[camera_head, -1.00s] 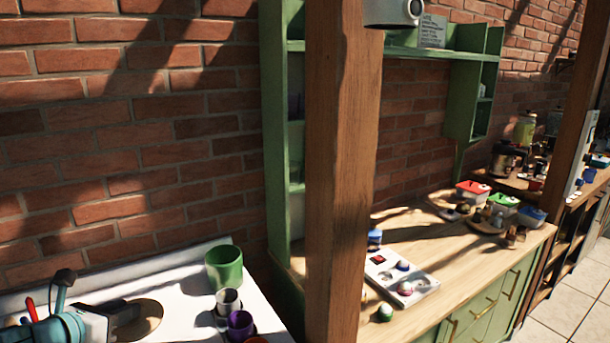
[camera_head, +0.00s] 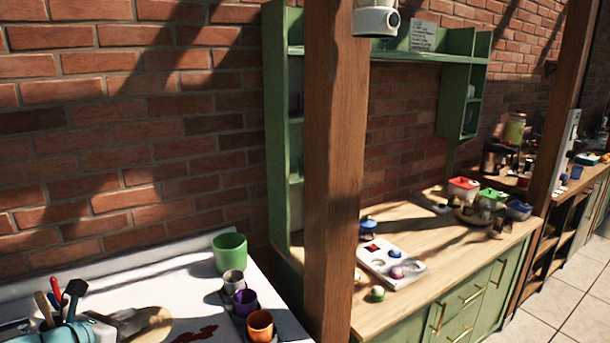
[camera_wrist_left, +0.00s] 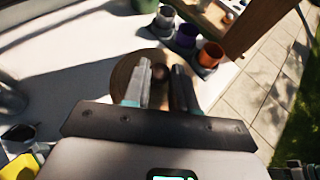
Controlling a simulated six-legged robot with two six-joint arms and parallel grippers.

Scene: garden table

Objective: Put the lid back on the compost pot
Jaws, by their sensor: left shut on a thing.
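A round, flat wooden lid (camera_head: 153,326) shows at the lower left of the head view, over the white tabletop. My left gripper (camera_head: 125,324) is at its left side, partly cut off by the frame's bottom. In the left wrist view the lid (camera_wrist_left: 124,74) lies beneath the fingers of my left gripper (camera_wrist_left: 163,84), which are shut on a dark knob at its middle, mostly hidden between them. I cannot tell the lid's height above the table. No pot is clearly the compost pot; a grey vessel (camera_wrist_left: 10,98) is cut off at the left. My right gripper is out of view.
On the white table (camera_head: 185,285) stand a green pot (camera_head: 229,255) and grey, purple (camera_head: 245,302) and orange (camera_head: 260,325) cups. Tools (camera_head: 72,292) stick up behind my left arm. A wooden post (camera_head: 335,170) rises beside the table, before a green cabinet with a wooden counter (camera_head: 420,225).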

